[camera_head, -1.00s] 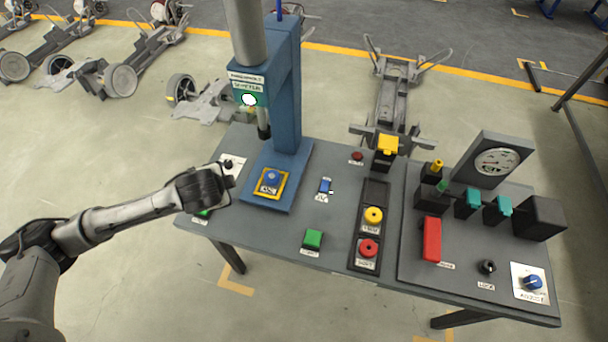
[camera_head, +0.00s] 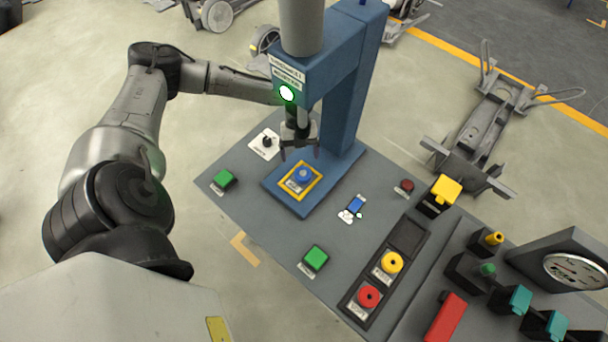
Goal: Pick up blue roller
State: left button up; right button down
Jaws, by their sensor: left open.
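A small round blue piece, which looks like the blue roller (camera_head: 303,175), sits in a yellow-edged square holder (camera_head: 289,187) on the base of the blue press (camera_head: 339,110). My left gripper (camera_head: 300,154) is open and points down under the press head. Its fingertips are just above and behind the blue piece, apart from it as far as I can tell. Nothing shows between the fingers. The press head and column hide part of the left wrist. My right gripper is not in view.
The press head (camera_head: 301,30) and its column closely surround my left gripper. On the grey table (camera_head: 255,215) stand green buttons (camera_head: 315,258), a blue switch (camera_head: 356,204), a black knob (camera_head: 267,143), and yellow (camera_head: 392,262) and red (camera_head: 368,296) buttons. A gauge (camera_head: 575,270) stands at right.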

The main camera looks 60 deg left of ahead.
aim_at(303, 173)
pick_arm(q)
jog(key=shift+w+x, duration=0.15)
jog(key=shift+x, duration=1.7)
jog(key=shift+w+x, duration=0.1)
jog(key=shift+x, duration=1.75)
jog(key=shift+d, duration=0.1)
jog(key=c, duration=1.2)
